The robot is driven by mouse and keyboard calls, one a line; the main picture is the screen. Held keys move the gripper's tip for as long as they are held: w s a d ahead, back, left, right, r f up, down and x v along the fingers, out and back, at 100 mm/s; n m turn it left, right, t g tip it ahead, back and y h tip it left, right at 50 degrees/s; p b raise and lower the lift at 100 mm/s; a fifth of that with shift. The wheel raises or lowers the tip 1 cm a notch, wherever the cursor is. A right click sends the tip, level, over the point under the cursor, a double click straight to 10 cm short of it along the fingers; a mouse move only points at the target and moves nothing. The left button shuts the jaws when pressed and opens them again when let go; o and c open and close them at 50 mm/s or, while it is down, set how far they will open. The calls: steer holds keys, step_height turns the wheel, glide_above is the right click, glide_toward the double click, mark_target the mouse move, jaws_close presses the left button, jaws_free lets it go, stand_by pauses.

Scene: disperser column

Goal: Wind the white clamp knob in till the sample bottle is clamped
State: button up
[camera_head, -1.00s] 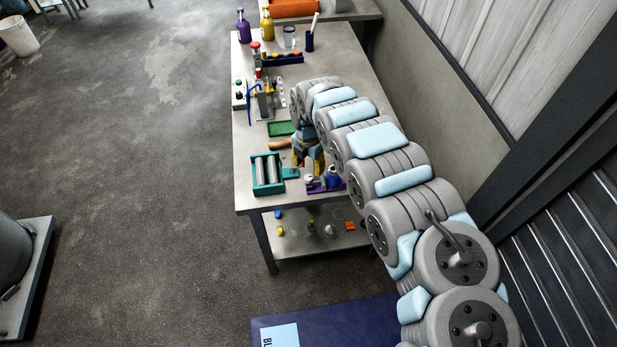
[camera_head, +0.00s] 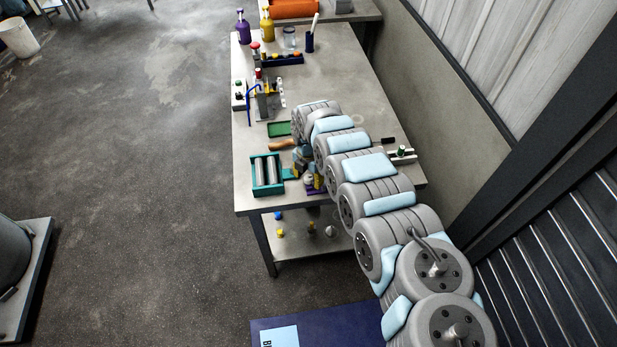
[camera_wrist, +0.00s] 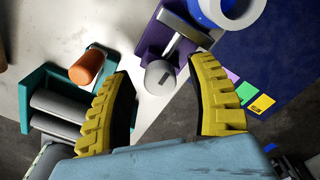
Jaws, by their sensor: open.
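The white clamp knob (camera_wrist: 160,75) shows in the wrist view as a round end with a dark slot, at the near end of the purple clamp (camera_wrist: 153,42). A metal bar (camera_wrist: 183,37) lies across the clamp. A round blue and white thing (camera_wrist: 228,10), probably the sample bottle, is cut off by the top edge; whether the clamp touches it I cannot tell. My gripper (camera_wrist: 165,67) is open, its yellow ribbed fingers either side of the knob in the picture, with visible gaps. In the head view my gripper and arm hide most of the clamp (camera_head: 312,191).
A teal roller box (camera_head: 267,175) stands left of the clamp near the table's front edge. An orange handle (camera_wrist: 88,67) lies near my left finger. A green tray (camera_head: 280,129) lies behind. The table (camera_head: 340,80) is clear toward the back right.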

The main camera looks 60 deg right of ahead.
steer(key=shift+c, duration=0.2)
jaws_close()
steer(key=shift+r+p, duration=0.1)
steer(key=shift+p, duration=0.2)
